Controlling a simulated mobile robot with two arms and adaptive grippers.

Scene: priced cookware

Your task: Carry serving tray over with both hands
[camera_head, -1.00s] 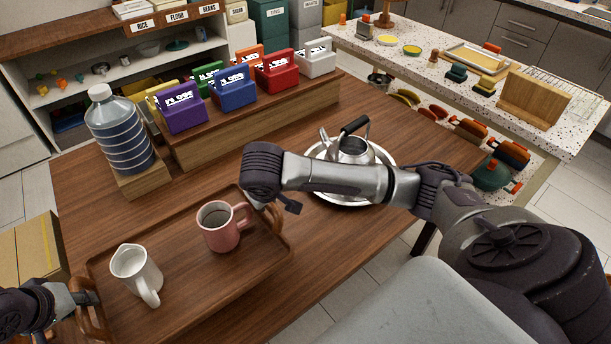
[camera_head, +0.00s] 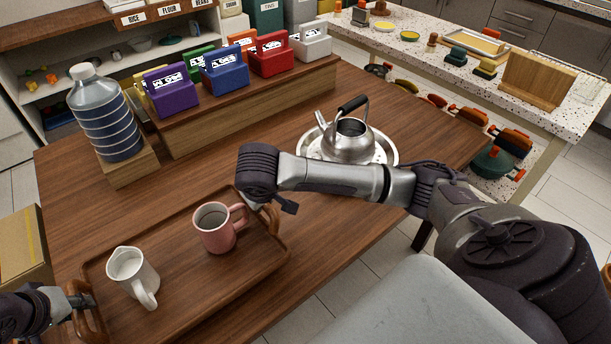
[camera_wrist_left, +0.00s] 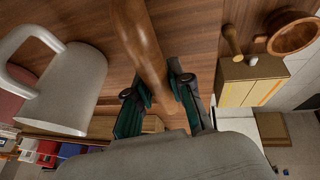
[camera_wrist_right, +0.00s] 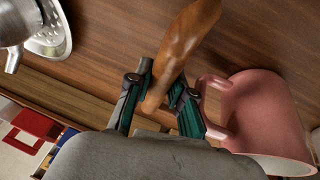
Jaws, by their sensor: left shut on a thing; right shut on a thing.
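The brown wooden serving tray (camera_head: 190,285) is at the front left of the table in the head view. It carries a pink mug (camera_head: 216,230) and a white jug (camera_head: 130,278), both upright. My left gripper (camera_head: 82,300) is shut on the tray's left handle; the left wrist view shows the handle between the fingers (camera_wrist_left: 158,92). My right gripper (camera_head: 262,204) is shut on the right handle, also between the fingers in the right wrist view (camera_wrist_right: 161,92). My right forearm hides part of the table. I cannot tell whether the tray touches the table.
A water bottle (camera_head: 105,115) on a wooden block stands behind the tray. A kettle (camera_head: 350,140) on a round silver tray (camera_head: 390,155) stands right of centre. Several coloured caddies (camera_head: 222,75) line a riser. A cardboard box (camera_head: 22,250) is at left.

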